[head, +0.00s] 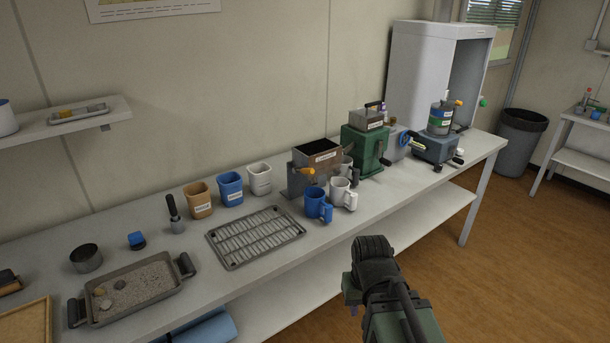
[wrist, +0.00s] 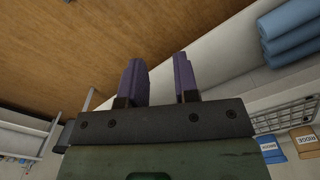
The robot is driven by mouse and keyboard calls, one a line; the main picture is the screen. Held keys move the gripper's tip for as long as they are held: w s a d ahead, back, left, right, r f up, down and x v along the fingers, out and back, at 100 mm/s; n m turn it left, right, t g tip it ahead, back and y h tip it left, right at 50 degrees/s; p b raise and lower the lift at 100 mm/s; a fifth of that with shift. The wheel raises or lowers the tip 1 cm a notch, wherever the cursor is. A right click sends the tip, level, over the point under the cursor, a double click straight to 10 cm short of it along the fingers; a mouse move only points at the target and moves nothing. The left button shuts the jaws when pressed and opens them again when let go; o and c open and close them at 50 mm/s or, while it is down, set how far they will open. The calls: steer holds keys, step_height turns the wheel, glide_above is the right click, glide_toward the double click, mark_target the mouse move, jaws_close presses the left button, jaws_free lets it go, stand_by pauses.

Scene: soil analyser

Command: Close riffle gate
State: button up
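The riffle box (head: 318,167), a grey-brown open-topped metal box with a white label, stands on the bench in the head view. An orange-handled lever (head: 305,171) sticks out at its front left; I take this for the gate handle, but cannot tell the gate's position. A blue mug (head: 317,204) and white mugs (head: 343,193) stand close in front and to the right. My gripper (wrist: 158,62) shows two dark purple fingers apart, with nothing between them. My arm is in front of the bench edge, well apart from the riffle box.
Tan (head: 198,201), blue (head: 230,188) and white (head: 259,178) cups stand left of the box. A slatted metal tray (head: 255,237) lies in front of them. A green machine (head: 366,150) stands to the right. The floor (head: 500,250) before the bench is clear.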

steer(key=shift+m+y, duration=0.4)
steer(key=f+b, duration=0.1)
steer(key=f, duration=0.1)
steer(key=w+d+f+b, duration=0.1)
steer(key=f+b, duration=0.1)
steer(key=w+f+b, duration=0.1)
steer(key=f+b, duration=0.1)
steer(key=shift+w+d, duration=0.2)
steer(key=shift+d, duration=0.15)
steer(key=c, duration=0.5)
steer(key=w+b, duration=0.1)
steer(key=w+f+m+y+b, duration=0.1)
steer(key=w, duration=0.1)
steer(key=w+a+f+t+y+b, duration=0.1)
steer(key=shift+w+a+f, duration=0.1)
steer(key=shift+w+f, duration=0.1)
steer(key=shift+w, duration=0.15)
jaws_close()
steer(key=m+t+y+b, duration=0.4)
steer(key=m+t+y, duration=0.8)
steer(key=m, duration=1.3)
glide_toward(304, 171)
step_height(304, 171, down, 2)
steer(key=t+h, duration=0.2)
steer(key=w+a+r+p, duration=0.2)
steer(key=a+p, duration=0.1)
steer(key=shift+r, duration=0.35)
